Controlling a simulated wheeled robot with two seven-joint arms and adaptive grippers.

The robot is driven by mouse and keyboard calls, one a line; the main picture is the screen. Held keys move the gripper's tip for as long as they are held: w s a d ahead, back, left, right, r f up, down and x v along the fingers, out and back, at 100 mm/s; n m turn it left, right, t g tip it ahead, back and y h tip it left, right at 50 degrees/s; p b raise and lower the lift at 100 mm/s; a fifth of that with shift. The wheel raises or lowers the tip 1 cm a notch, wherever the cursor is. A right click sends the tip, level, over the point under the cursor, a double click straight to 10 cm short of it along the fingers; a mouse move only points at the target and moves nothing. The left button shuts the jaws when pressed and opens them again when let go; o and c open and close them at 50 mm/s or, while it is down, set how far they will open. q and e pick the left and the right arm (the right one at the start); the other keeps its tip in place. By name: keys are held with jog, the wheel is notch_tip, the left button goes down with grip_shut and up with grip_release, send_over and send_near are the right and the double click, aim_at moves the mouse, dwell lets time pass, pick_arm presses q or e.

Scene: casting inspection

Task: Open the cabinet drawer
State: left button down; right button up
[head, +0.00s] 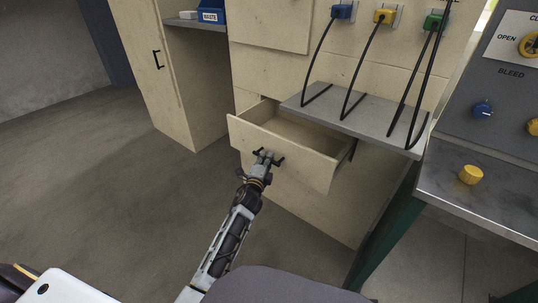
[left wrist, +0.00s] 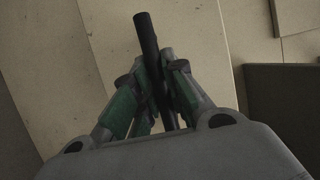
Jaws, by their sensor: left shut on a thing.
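The cabinet drawer (head: 300,149) is a pale wooden drawer that stands partly pulled out, with its empty-looking inside showing. My left gripper (head: 266,157) is at the drawer's front, shut on the dark bar handle. In the left wrist view the black handle (left wrist: 147,35) runs between the fingers of the gripper (left wrist: 165,95). Part of the handle is hidden by the fingers. The drawer sits in the pale cabinet (head: 290,192). My right gripper is not in view.
A grey shelf (head: 375,117) with black cables juts out above the drawer's right part. A metal bench (head: 500,200) with a yellow knob (head: 471,174) stands at the right. A cupboard (head: 160,90) with a black handle stands at the left. The floor (head: 110,190) at left is clear.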

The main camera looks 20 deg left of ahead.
pick_arm(q)
jog(key=shift+s+a, duration=0.3)
jog(key=shift+s, duration=0.6)
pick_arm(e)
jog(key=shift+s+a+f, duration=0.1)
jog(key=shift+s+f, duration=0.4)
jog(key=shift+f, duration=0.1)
pick_arm(q)
jog(key=c, duration=1.5)
grip_release()
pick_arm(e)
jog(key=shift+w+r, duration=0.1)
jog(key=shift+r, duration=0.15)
pick_arm(q)
jog(key=shift+o, duration=0.2)
jog(key=s, duration=1.2)
jog(key=shift+d, duration=0.25)
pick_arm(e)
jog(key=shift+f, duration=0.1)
